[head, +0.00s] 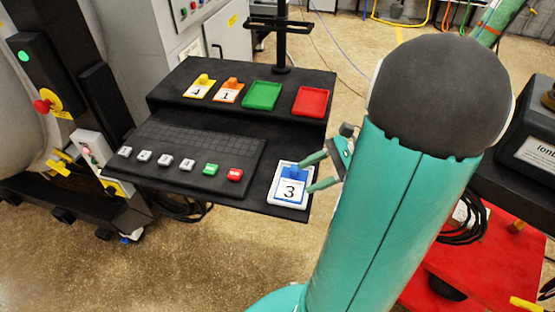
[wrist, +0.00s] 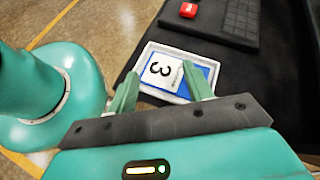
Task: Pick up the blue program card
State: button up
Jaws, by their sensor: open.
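The blue program card (head: 284,187), with a white label reading 3 and a blue knob on top, lies in a white tray (head: 305,202) at the front right corner of the black console. In the wrist view the card (wrist: 159,68) shows in its white tray (wrist: 160,94), partly covered by my fingers. My gripper (head: 313,172) is open, its two green fingers coming from the right and reaching the tray's right side. In the wrist view my gripper (wrist: 160,88) has its fingers spread on either side of the card's near part. I cannot tell whether they touch it.
A yellow card (head: 198,91) and an orange card (head: 228,95) stand on the raised back shelf, beside a green tray (head: 262,95) and a red tray (head: 311,101). Several buttons, including a red one (head: 235,174), line the console's front. A black post (head: 281,45) rises behind.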

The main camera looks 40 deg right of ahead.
aim_at(301, 175)
jog(key=s+d+f+m+t, duration=0.2)
jog(key=s+d+m+t, duration=0.3)
jog(key=d+m+t, duration=0.3)
jog(key=shift+n+g, duration=0.6)
jog(key=x, duration=0.8)
jog(key=d+x, duration=0.1)
jog(key=x, duration=0.3)
jog(key=shift+w+a, duration=0.25)
jog(key=shift+w, duration=0.35)
jog(key=shift+c, duration=0.2)
jog(key=c, duration=1)
